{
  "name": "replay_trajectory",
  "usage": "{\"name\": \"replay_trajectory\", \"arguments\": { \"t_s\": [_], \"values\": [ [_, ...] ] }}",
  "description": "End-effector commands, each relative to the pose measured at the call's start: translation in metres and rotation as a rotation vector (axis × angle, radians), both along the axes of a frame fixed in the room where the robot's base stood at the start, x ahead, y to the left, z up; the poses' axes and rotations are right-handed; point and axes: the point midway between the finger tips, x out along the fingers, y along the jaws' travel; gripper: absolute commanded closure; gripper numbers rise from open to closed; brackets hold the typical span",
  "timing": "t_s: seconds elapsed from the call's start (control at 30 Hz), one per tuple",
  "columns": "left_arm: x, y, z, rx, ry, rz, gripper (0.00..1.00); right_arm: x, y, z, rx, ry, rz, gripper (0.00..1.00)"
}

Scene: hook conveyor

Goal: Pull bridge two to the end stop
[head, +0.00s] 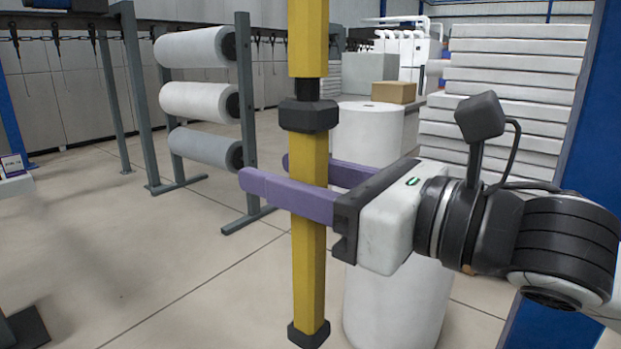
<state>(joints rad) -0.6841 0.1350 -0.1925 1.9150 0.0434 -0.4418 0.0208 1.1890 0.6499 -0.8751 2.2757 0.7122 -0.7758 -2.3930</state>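A vertical yellow bar (308,262) stands close in front of me. It has a black collar (309,116) partway up and a black cap (308,335) at its lower end; its top is out of the picture. My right gripper (275,176) comes in from the right with its purple fingers on either side of the bar, below the collar. One finger passes in front, the other behind. The fingers are spread wide; contact with the bar cannot be made out. My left gripper is not in view. No bridge number or end stop can be identified.
A rack of white and grey rolls (200,100) stands behind at left. A large white roll (395,300) stands just behind my gripper. Stacked white slabs (505,75) and a blue post (575,110) are at right. The floor (130,250) at left is mostly clear.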

Motion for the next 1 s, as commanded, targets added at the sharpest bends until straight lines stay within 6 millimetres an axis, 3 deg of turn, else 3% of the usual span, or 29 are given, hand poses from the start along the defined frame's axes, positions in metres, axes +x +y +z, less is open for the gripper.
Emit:
{"name": "replay_trajectory", "arguments": {
  "t_s": [0.53,1.0],
  "values": [
    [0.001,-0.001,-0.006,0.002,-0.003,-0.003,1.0,-0.047,-0.068,-0.001,-0.003,-0.002,-0.007,0.58],
    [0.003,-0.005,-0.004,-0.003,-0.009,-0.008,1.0,-0.059,-0.081,0.0,0.001,0.001,0.001,0.58]
  ]
}}
